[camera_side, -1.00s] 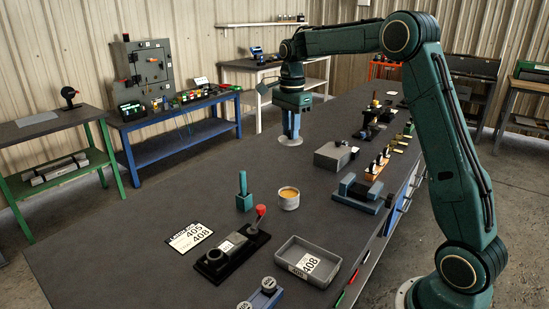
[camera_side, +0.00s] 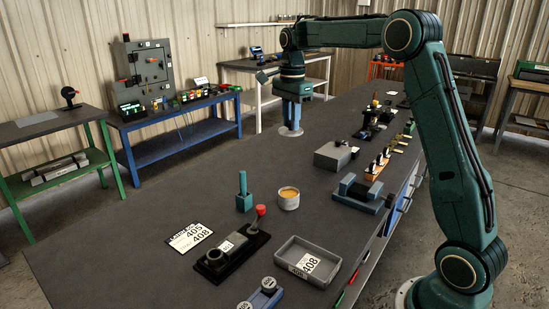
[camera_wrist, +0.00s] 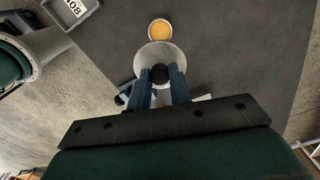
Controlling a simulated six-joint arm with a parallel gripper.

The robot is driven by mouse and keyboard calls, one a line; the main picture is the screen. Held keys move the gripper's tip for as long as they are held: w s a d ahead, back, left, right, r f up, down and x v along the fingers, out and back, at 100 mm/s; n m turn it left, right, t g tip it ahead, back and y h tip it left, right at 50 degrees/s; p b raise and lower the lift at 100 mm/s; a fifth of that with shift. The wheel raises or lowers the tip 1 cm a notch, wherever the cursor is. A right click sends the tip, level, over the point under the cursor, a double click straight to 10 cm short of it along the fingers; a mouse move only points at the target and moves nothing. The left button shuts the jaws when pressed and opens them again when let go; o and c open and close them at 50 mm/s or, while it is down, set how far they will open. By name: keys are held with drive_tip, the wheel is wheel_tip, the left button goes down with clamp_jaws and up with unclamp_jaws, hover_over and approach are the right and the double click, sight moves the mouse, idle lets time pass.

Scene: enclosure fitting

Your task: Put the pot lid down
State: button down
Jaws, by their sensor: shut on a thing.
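The pot lid is a pale grey disc (camera_side: 290,133) with a black knob, which shows in the wrist view (camera_wrist: 160,74). My gripper (camera_wrist: 160,82) is shut on the knob, with its blue fingers on either side. In the side view my gripper (camera_side: 290,121) points down at the far part of the bench, with the lid level beneath it. I cannot tell whether the lid touches the bench top. The pot (camera_side: 288,201) stands open nearer the camera with orange contents, apart from the lid; it also shows in the wrist view (camera_wrist: 160,31).
A grey block (camera_side: 331,157), an orange rack (camera_side: 376,167) and a blue vice-like fixture (camera_side: 361,194) stand to the right. A teal upright piece (camera_side: 244,193) stands beside the pot. A grey tray (camera_side: 288,252) lies near the front. The bench left of the lid is clear.

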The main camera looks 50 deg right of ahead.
drive_tip(key=shift+s+f, duration=0.15)
drive_tip(key=shift+s, duration=0.6)
drive_tip(key=s+a+f, duration=0.1)
drive_tip(key=s+f, duration=0.1)
drive_tip(key=s, duration=0.4)
drive_tip(key=s+a+f, duration=0.2)
drive_tip(key=s, duration=0.4)
drive_tip(key=f, duration=1.5)
drive_tip(key=shift+s+d+f, duration=0.2)
drive_tip(key=shift+d+f, duration=0.05)
drive_tip(key=shift+f, duration=0.15)
drive_tip(key=shift+f, duration=2.1)
drive_tip(key=shift+f, duration=0.1)
drive_tip(key=c, duration=1.3)
unclamp_jaws()
